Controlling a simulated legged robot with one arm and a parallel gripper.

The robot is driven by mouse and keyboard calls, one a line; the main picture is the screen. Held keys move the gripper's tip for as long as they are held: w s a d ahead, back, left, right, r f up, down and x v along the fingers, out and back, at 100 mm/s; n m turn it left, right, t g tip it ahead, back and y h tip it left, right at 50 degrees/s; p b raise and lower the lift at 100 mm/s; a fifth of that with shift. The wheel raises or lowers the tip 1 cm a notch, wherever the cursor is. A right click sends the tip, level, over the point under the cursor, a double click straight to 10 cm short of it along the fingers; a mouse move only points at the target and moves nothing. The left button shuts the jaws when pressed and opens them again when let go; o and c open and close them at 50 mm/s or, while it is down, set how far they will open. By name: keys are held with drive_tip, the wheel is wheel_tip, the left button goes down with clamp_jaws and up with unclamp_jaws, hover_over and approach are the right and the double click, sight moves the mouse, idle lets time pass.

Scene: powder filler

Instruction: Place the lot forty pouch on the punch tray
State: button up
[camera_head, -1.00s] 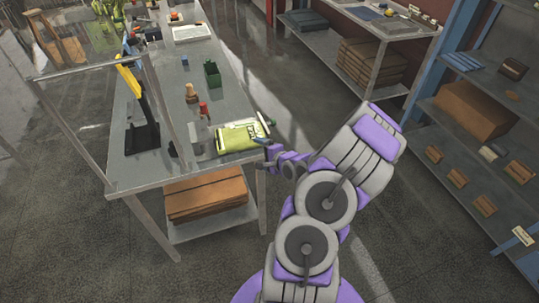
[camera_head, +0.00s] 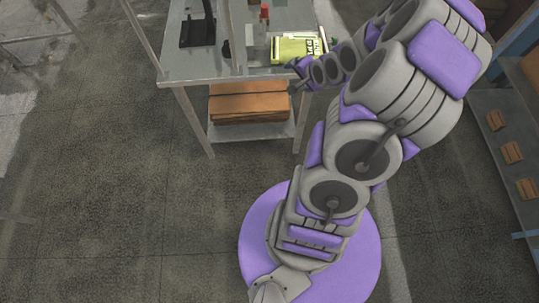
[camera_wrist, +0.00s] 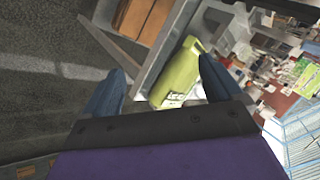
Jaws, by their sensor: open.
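A lime-green pouch (camera_head: 292,50) with dark print lies on the grey table (camera_head: 190,72), near its front edge. I cannot read its lot number. My gripper (camera_head: 296,77) is at the front edge of the table, just short of the pouch. In the wrist view its blue fingers (camera_wrist: 160,84) are wide apart and empty, and the pouch (camera_wrist: 183,70) shows beyond and between them. The gripper does not appear to touch it. I cannot make out a punch tray in the current views.
A black stand (camera_head: 197,32) and a red-topped item (camera_head: 264,13) stand on the table. Brown boards (camera_head: 248,103) lie on the shelf below. A shelf rack with small brown blocks (camera_head: 512,152) is at the right. The floor in front is clear.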

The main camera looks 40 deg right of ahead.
drive_tip(key=s+a+r+n+g, duration=0.4)
drive_tip(key=s+a+r+n, duration=0.3)
drive_tip(key=s+a, duration=0.5)
drive_tip(key=s+a+r+n+g+y, duration=0.1)
drive_tip(key=s+a+r+n+g, duration=0.4)
drive_tip(key=a, duration=1.3)
drive_tip(key=s+r+n, duration=0.3)
drive_tip(key=s+r, duration=0.2)
drive_tip(key=s, duration=0.2)
drive_tip(key=shift+s+a+r+g, duration=0.15)
drive_tip(key=shift+s+r+g, duration=0.15)
drive_tip(key=shift+s+r, duration=0.1)
drive_tip(key=shift+f, duration=0.15)
wheel_tip(320, 180, down, 5)
drive_tip(key=b, duration=0.5)
